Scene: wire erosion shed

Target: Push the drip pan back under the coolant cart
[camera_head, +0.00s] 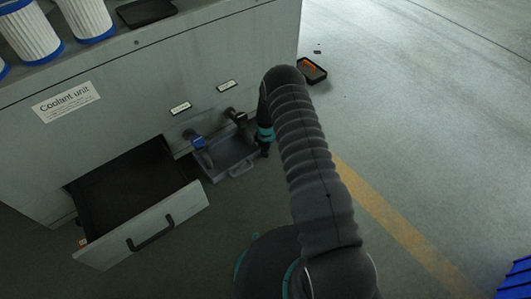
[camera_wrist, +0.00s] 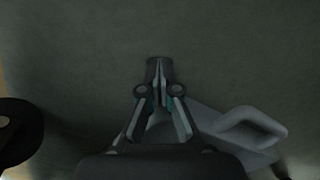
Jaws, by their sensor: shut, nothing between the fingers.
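The coolant cart (camera_head: 135,85) is a grey cabinet labelled "Coolant unit" at the left of the head view. The drip pan (camera_head: 228,152) is a shallow grey tray on the floor, sticking out from the cart's front below two taps. Its loop handle (camera_head: 241,169) faces outward, and this handle also shows in the wrist view (camera_wrist: 252,124), right of my fingers. My gripper (camera_head: 265,153) points down close to the pan's right end. In the wrist view my gripper (camera_wrist: 159,64) is shut and empty, with the pan partly hidden behind it. I cannot tell whether it touches the pan.
A drawer (camera_head: 178,212) stands pulled out left of the pan. A blue-handled tap (camera_head: 198,142) and a black tap (camera_head: 236,116) jut out above the pan. A small black tray (camera_head: 312,71) lies beyond the cart. Floor to the right is open, with a yellow line (camera_head: 385,212).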

